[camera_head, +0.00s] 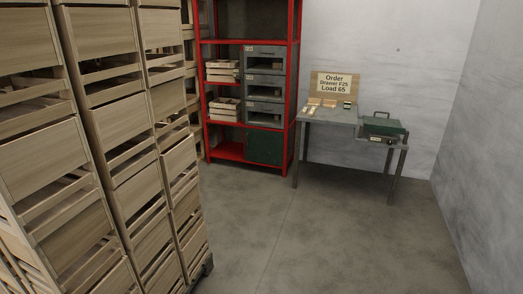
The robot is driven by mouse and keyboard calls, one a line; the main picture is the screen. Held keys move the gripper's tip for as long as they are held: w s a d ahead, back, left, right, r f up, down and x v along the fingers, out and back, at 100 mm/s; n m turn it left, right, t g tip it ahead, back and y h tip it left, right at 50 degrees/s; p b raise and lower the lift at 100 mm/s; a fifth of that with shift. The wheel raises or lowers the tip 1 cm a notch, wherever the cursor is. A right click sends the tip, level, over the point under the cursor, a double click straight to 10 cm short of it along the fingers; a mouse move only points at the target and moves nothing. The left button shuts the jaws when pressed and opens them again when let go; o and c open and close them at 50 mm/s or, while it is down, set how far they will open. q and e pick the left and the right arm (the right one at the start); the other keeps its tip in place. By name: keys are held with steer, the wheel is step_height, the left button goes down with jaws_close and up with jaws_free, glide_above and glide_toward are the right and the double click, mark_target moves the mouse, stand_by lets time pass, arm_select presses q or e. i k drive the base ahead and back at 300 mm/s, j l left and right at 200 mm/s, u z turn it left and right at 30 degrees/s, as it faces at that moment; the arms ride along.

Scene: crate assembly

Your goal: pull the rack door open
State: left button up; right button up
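A red metal rack (245,40) stands against the back wall, left of the middle of the view. Its lower right compartment is covered by a dark green door panel (264,148), which looks shut. Any handle on it is too small to make out. Above it are several grey open-fronted drawers (265,92). Wooden crates (222,71) sit on the rack's left side shelves. Neither of my grippers shows in the head view.
Tall stacks of wooden crates (108,92) fill the left side. A grey table (330,116) with a green box (383,126), small items and an order sign (334,83) stands right of the rack. The grey floor (320,230) in the middle is clear.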

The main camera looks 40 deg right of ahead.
mark_target(262, 146)
steer(key=i+l+z, duration=0.3)
steer(key=i+l, duration=0.15)
steer(key=i+l+z, duration=0.3)
steer(key=i, duration=0.35)
steer(key=i+l+z, duration=0.35)
steer(key=i, duration=0.25)
steer(key=i+j+z, duration=0.1)
steer(key=i+z, duration=0.2)
steer(key=i, duration=2.1)
